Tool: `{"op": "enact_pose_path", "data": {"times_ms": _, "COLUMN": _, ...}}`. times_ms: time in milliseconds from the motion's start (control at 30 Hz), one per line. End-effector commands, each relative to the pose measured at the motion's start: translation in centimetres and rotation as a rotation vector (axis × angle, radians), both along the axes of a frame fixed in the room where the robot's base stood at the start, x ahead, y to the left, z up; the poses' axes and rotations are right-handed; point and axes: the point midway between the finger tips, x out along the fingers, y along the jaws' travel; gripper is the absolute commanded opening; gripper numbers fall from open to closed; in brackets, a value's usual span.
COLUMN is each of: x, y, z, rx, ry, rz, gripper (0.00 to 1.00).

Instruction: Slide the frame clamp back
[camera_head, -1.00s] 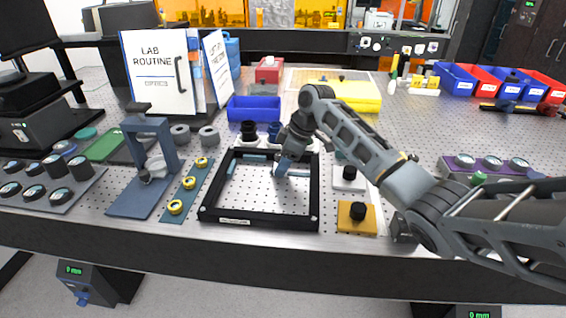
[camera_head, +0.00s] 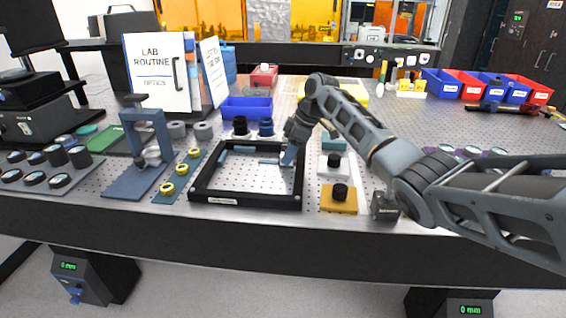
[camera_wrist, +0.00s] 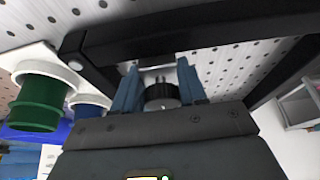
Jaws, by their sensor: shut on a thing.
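The black rectangular frame (camera_head: 247,204) lies on the perforated bench top, with light blue strips (camera_head: 243,149) along its inside. My gripper (camera_head: 289,160) reaches down inside the frame's right half, near its right bar. In the wrist view my gripper (camera_wrist: 157,88) has its two blue fingers on either side of a small dark round knob (camera_wrist: 161,92), which I take for the frame clamp's. It is shut on this knob. The fingers and arm hide most of the clamp in the head view. Black frame bars (camera_wrist: 190,35) show beyond the fingers.
A mustard block (camera_head: 338,199) with a black knob stands close to the frame's right side. A blue strip with yellow rings (camera_head: 167,189) and a blue stand (camera_head: 130,183) lie to the left. A blue bin (camera_head: 250,107) is behind. Green and blue cylinders (camera_wrist: 42,100) show in the wrist view.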

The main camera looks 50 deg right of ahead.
Motion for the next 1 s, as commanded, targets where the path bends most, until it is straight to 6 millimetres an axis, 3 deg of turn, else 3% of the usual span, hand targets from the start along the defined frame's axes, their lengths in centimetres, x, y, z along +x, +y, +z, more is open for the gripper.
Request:
{"op": "enact_pose_path", "data": {"times_ms": 300, "x": -0.1, "y": -0.2, "z": -0.3, "rx": -0.001, "ry": 0.003, "rz": -0.002, "gripper": 0.00}}
{"op": "enact_pose_path", "data": {"times_ms": 333, "x": -0.1, "y": -0.2, "z": -0.3, "rx": -0.001, "ry": 0.003, "rz": -0.002, "gripper": 0.45}}
{"op": "enact_pose_path", "data": {"times_ms": 567, "x": -0.1, "y": -0.2, "z": -0.2, "rx": -0.001, "ry": 0.003, "rz": -0.001, "gripper": 0.67}}
{"op": "enact_pose_path", "data": {"times_ms": 833, "x": -0.1, "y": -0.2, "z": 0.0, "rx": 0.000, "ry": 0.002, "rz": -0.001, "gripper": 0.68}}
{"op": "enact_pose_path", "data": {"times_ms": 1000, "x": -0.5, "y": -0.6, "z": 1.6, "rx": -0.001, "ry": -0.001, "rz": -0.001, "gripper": 0.68}}
